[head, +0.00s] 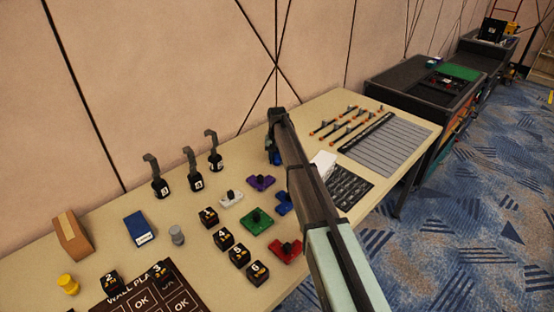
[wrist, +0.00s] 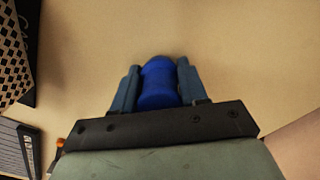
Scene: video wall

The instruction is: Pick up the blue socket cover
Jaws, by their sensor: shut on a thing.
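The blue socket cover (wrist: 158,84) is a rounded, glossy blue piece with a slight waist, between the two blue-grey fingers of my gripper (wrist: 158,88) in the wrist view. The fingers are shut on its sides. In the head view my gripper (head: 275,153) is at the far side of the table, near the wall, with dark blue at its tip. The cover is hard to tell from the fingers there. I cannot tell how high it is above the tabletop.
A yellow cap (head: 68,284) and a grey cap (head: 177,235) stand on the table at left. Black numbered blocks, coloured pieces with black knobs such as the green one (head: 256,222), and upright hooks (head: 193,170) fill the middle. A ridged grey panel (head: 388,148) lies right.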

